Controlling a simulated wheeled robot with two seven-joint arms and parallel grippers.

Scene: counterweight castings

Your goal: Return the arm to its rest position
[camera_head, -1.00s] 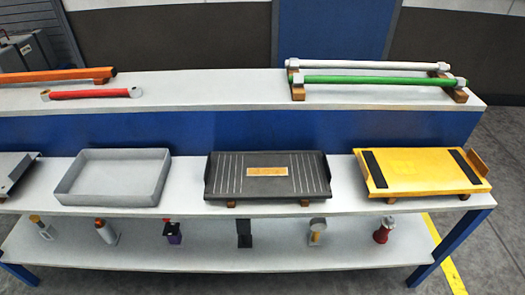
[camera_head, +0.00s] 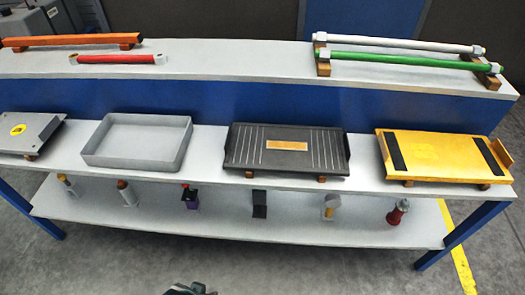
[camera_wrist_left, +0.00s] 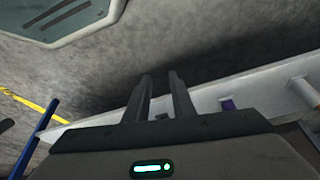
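My left gripper (camera_wrist_left: 160,78) shows in the left wrist view. Its two dark fingers stand a little apart, with nothing between them. They point over the grey floor, and a white shelf edge (camera_wrist_left: 225,108) runs behind them. A small dark teal part (camera_head: 188,289) shows at the bottom edge of the head view, in front of the shelving. It is probably part of my arm, but too little shows to tell. My right gripper is in neither view.
The white and blue shelf unit (camera_head: 355,187) carries a grey tray (camera_head: 95,160), a black ribbed plate (camera_head: 290,160), a yellow plate (camera_head: 440,165) and a grey casting (camera_head: 30,135). Bars, including a green one (camera_head: 400,60), lie on top. Grey floor (camera_head: 330,270) in front is clear.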

